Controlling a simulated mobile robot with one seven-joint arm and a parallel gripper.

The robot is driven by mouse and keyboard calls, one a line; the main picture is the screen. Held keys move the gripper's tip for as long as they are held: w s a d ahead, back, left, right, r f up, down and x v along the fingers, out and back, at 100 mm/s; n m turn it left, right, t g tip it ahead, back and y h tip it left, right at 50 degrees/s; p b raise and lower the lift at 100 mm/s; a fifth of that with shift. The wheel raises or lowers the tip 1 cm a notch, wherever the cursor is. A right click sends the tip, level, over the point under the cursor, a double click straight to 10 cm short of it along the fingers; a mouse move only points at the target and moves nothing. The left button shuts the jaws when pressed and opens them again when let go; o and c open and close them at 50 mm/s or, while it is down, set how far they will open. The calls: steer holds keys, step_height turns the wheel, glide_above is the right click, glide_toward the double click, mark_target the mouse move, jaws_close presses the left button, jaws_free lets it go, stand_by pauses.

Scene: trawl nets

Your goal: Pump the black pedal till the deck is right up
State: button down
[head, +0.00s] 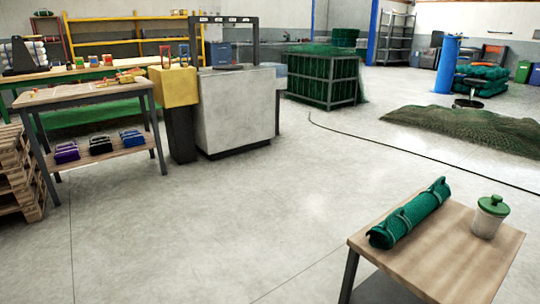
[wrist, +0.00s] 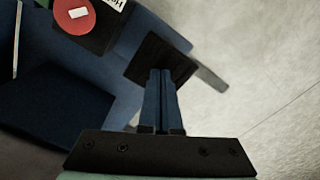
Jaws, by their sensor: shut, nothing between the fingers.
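In the wrist view, my gripper (wrist: 161,74) is shut, its two blue fingers side by side with nothing between them. The fingertips lie over a black square plate (wrist: 148,48), which looks like the black pedal. I cannot tell whether they touch it or how far down it is. The plate sits beside a dark blue body (wrist: 120,45). A flat dark blue panel (wrist: 62,108) shows at the left; I cannot tell if it is the deck. The head view shows neither my gripper nor the pedal.
In the wrist view, a red round control (wrist: 75,14) sits on a black box at the top, and a grey bar (wrist: 212,79) lies right of the plate. In the head view, a wooden table (head: 440,255) bears a green net roll (head: 410,213). Open floor (head: 240,210) lies left of it.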

steer(key=shift+f+b, duration=1.7)
steer(key=shift+f, duration=0.55)
step_height(320, 180, up, 5)
steer(key=p, duration=0.5)
steer(key=shift+f, duration=0.25)
step_height(320, 180, down, 4)
steer(key=b, duration=0.4)
steer(key=shift+f, duration=0.25)
step_height(320, 180, up, 5)
steer(key=p, duration=0.4)
steer(key=shift+f+p, duration=0.15)
steer(key=shift+p, duration=0.15)
steer(key=shift+f, duration=0.1)
steer(key=shift+p, duration=0.3)
